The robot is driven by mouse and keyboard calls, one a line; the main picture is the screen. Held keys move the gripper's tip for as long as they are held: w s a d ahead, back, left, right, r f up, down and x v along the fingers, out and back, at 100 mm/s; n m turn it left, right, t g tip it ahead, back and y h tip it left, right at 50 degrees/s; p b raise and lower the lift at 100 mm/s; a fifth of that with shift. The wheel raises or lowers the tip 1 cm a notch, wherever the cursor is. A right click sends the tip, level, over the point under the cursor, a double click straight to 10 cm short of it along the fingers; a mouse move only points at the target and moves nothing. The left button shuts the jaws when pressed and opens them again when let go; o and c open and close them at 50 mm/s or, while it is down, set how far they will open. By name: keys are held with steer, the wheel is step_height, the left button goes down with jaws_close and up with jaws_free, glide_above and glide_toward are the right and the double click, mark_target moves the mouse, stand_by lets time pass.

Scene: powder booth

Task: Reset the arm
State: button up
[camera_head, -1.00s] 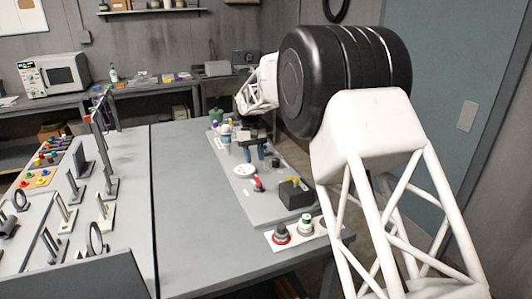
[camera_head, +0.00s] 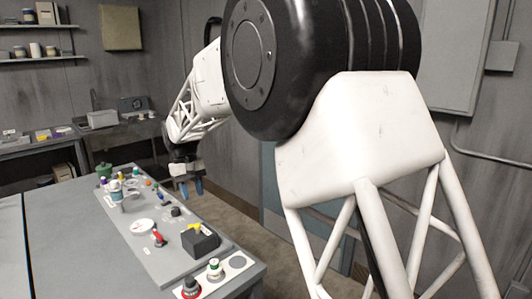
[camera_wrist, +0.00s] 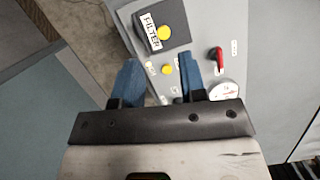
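My gripper (camera_head: 190,188) hangs from my white lattice arm, fingers downward, by the right edge of the grey control panel (camera_head: 158,257). In the wrist view, the blue fingers of my gripper (camera_wrist: 158,72) are spread apart with nothing held between them. How high the fingers are above the panel is hard to tell.
The panel carries a black FILTER box (camera_head: 200,241), a red-handled valve (camera_head: 158,238), a white gauge (camera_head: 143,226) and several small knobs. Red (camera_head: 190,286) and green (camera_head: 214,268) buttons sit at its near end. The grey table (camera_head: 75,240) left of the panel is mostly clear.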

steer(key=s+d+r+m+t+y, duration=0.1)
steer(key=s+d+r, duration=0.1)
steer(key=s+d, duration=0.55)
steer(key=s+d+r+m+t, duration=0.1)
steer(key=s+d+r, duration=0.25)
steer(key=d, duration=0.65)
steer(key=s+d+r+m+y, duration=0.1)
steer(key=s+d+r+m, duration=0.1)
steer(key=s+d, duration=0.55)
steer(key=s+d+f+m+t, duration=0.1)
steer(key=s+d+f, duration=0.2)
steer(key=s+d, duration=0.5)
steer(key=s+d+f+m+t, duration=0.2)
steer(key=s+d+f, duration=0.2)
steer(key=s+d, duration=0.4)
steer(key=s, duration=0.7)
steer(key=shift+s+f, duration=0.25)
steer(key=shift+f, duration=0.05)
steer(key=shift+d, duration=0.1)
